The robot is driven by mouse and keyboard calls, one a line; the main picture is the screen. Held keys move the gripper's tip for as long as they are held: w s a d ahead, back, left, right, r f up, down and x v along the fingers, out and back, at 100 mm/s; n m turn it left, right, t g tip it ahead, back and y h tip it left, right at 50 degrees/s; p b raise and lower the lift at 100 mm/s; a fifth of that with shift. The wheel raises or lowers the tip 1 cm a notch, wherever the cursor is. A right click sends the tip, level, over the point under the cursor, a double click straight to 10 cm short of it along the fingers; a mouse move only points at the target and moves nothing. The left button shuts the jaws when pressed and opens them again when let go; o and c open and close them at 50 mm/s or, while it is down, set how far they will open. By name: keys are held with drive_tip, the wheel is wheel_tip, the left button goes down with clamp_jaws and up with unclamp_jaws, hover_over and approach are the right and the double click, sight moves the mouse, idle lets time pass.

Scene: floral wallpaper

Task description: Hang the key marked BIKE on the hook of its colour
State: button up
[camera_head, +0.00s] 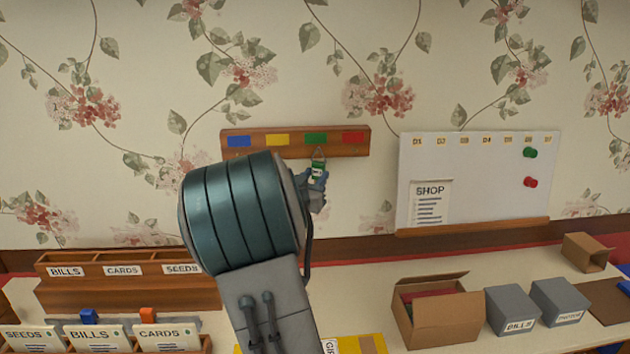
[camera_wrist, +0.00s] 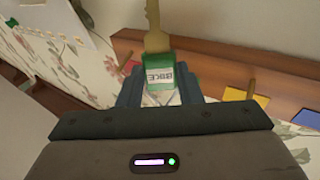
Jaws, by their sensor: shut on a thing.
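My gripper (camera_wrist: 160,92) is shut on the BIKE key (camera_wrist: 160,74), holding it by its green tag. The brass part of the key points away from the gripper in the wrist view. In the head view the green tag (camera_head: 317,169) shows at my gripper (camera_head: 318,183), just below the green label (camera_head: 316,138) of the wooden hook rack (camera_head: 300,150). The rack also has blue (camera_head: 239,141), yellow (camera_head: 277,139) and red (camera_head: 353,137) labels. Wooden pegs show on the rack (camera_wrist: 200,58) in the wrist view. I cannot tell whether the key touches a hook.
A white board (camera_head: 470,165) with pins and a SHOP sheet is on the wall right of the rack. Below, the counter holds a wooden sorter (camera_head: 130,290), an open cardboard box (camera_head: 445,318) and grey boxes (camera_head: 510,308). My arm hides the counter's middle.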

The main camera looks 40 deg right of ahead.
sight(312, 175)
drive_tip(key=shift+w+d+f, duration=0.1)
drive_tip(key=shift+w+d, duration=0.35)
drive_tip(key=shift+w, duration=0.25)
drive_tip(key=shift+w+d, duration=0.4)
drive_tip(key=shift+w, duration=0.25)
drive_tip(key=shift+w+d+f+b, duration=0.45)
drive_tip(key=shift+w+f, duration=0.1)
drive_tip(key=shift+w, duration=0.1)
drive_tip(key=o, duration=1)
drive_tip(key=shift+a, duration=0.1)
drive_tip(key=shift+o, duration=0.2)
drive_tip(key=b+v, duration=0.2)
drive_tip(key=v, duration=1.1)
drive_tip(key=shift+s+a+b, duration=0.3)
drive_tip(key=shift+b, duration=0.05)
